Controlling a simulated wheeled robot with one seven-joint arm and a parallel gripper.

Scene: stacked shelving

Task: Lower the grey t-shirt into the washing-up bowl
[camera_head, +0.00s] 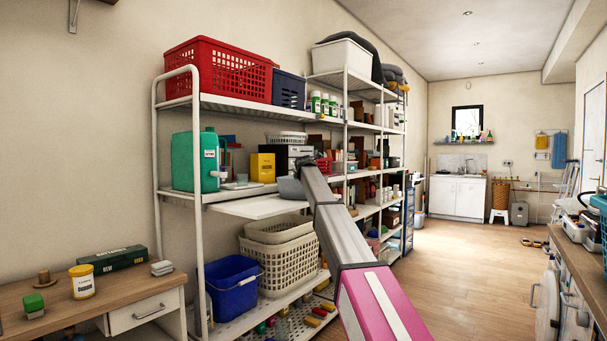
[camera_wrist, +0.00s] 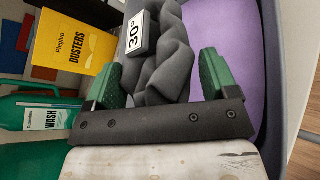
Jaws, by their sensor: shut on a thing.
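The dark grey t-shirt (camera_wrist: 168,65), folded and with a white "30°" label, is between the green pads of my gripper (camera_wrist: 166,78) in the wrist view. My gripper is shut on it. The grey washing-up bowl (camera_head: 290,189) stands on the white pull-out shelf in the head view, with my gripper (camera_head: 306,165) just over or at it. Its blue-grey rim (camera_wrist: 279,70) runs down the right of the wrist view. I cannot tell whether the t-shirt touches the bowl's inside.
A yellow dusters box (camera_wrist: 75,50) and a green wash bottle (camera_wrist: 30,120) stand left of the bowl; the box (camera_head: 262,168) and bottle (camera_head: 182,162) also show in the head view. The pull-out shelf (camera_head: 250,207) has bare room at its front.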

